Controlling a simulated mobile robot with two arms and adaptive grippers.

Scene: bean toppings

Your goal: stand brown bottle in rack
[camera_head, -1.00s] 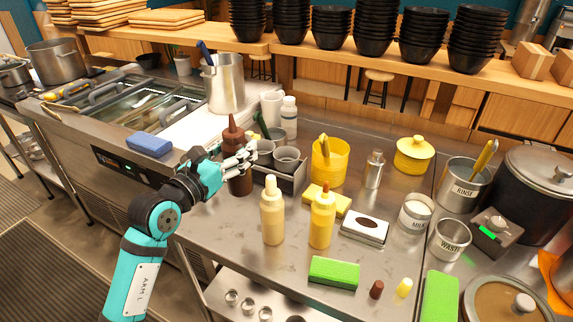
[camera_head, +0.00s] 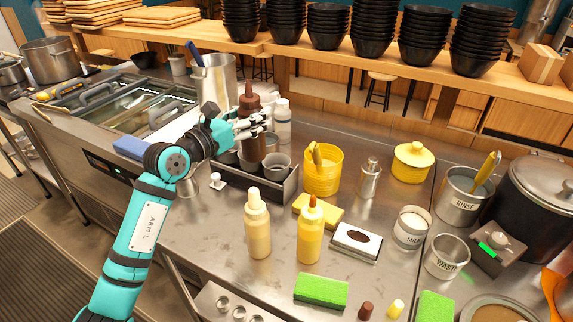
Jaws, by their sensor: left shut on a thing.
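The brown bottle (camera_head: 249,101) is upright, with its tip pointing up, at the back left of the steel counter. My left gripper (camera_head: 252,127) is shut around its upper body, and the fingers hide part of it. The rack (camera_head: 262,200) is a dark metal holder with grey round cups, partly behind and below my gripper. The bottle is over the rack's left part; I cannot tell whether its base is inside a compartment. My right gripper is out of view.
A cream bottle (camera_head: 257,225) and a yellow bottle (camera_head: 310,232) stand in front of the rack. A yellow tub (camera_head: 322,172) is to its right. A tall steel pot (camera_head: 215,80) and a white bottle (camera_head: 283,122) stand behind. A small white-topped item (camera_head: 216,181) is left of the rack.

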